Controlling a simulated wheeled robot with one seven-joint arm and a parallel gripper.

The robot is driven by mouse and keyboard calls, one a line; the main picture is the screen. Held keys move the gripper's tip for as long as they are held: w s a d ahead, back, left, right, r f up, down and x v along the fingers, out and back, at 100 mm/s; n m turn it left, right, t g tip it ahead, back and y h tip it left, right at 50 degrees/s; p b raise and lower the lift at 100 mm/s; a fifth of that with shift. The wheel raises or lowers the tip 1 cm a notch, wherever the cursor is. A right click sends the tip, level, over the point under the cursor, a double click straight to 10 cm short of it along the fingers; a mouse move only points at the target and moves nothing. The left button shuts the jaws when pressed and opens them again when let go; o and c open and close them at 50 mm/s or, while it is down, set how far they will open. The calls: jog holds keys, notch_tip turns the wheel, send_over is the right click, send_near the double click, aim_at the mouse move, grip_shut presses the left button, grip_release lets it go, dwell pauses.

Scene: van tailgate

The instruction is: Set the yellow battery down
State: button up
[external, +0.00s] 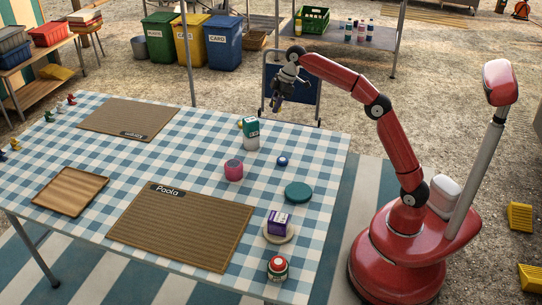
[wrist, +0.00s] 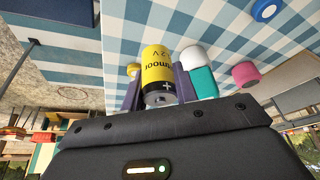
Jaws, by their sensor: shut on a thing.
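The yellow battery (wrist: 157,65), with dark lettering and a plus sign, shows in the wrist view between the two dark fingers of my gripper (wrist: 156,88). The fingers are shut on it from both sides. In the external view my gripper (external: 278,103) hangs in the air near the far right corner of the checked table (external: 205,128), and I cannot make out the battery there. A teal and white container (external: 251,134) stands on the table near that corner, and a small yellow thing (external: 240,124) is partly hidden behind it.
A pink pot (external: 234,170), blue round thing (external: 282,160), teal disc (external: 298,192), purple box (external: 278,222) and red-topped jar (external: 278,268) stand along the right side. The Paola mat (external: 180,228), far mat (external: 128,118) and wooden tray (external: 70,191) look bare.

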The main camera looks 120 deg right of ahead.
jog(key=s+a+r+m+h+b, duration=0.1)
jog(key=s+a+r+m+h, duration=0.1)
jog(key=s+a+r+m, duration=0.4)
notch_tip(320, 180, up, 4)
jog(key=m+g, duration=0.2)
send_over(324, 140)
jog(key=a, duration=0.1)
jog(key=shift+m+h, duration=0.3)
jog(key=f+b, duration=0.2)
jog(key=f, duration=0.3)
jog(key=f+b, duration=0.2)
jog(key=f, duration=0.3)
jog(key=f+b, duration=0.2)
jog(key=f, duration=0.3)
jog(key=shift+s+a+f, duration=0.1)
jog(key=shift+s+f, duration=0.25)
jog(key=shift+s, duration=0.05)
jog(key=shift+f+b, duration=0.5)
jog(key=shift+f, duration=1.55)
jog(key=shift+f, duration=0.15)
jog(key=o, duration=1)
jog(key=shift+o, duration=0.2)
